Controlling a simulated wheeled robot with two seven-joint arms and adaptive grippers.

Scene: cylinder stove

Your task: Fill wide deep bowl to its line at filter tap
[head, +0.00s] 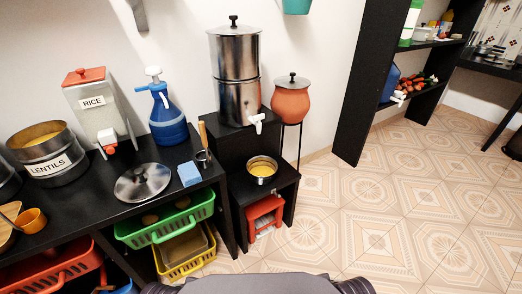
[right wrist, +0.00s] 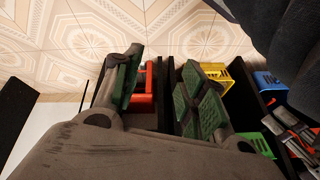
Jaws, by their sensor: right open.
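The steel water filter (head: 235,75) stands on a black raised stand against the wall. Its white tap (head: 257,123) points out at the lower front. A steel bowl (head: 262,169) stands upright on the lower black stand, below the tap and a little in front. Its inside looks yellow; I cannot tell whether that is contents or the metal, and no fill line is readable. My right gripper (right wrist: 160,88) is open and empty in the right wrist view, its fingers well apart, above the floor and low shelving. My left gripper is in neither view.
A red stool (head: 264,214) sits under the lower stand. A clay pot (head: 291,101) stands right of the filter. The left counter holds a steel lid (head: 143,182), blue sponge (head: 189,173) and blue jug (head: 167,117). Green (head: 165,222) and yellow baskets are below. Floor at right is clear.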

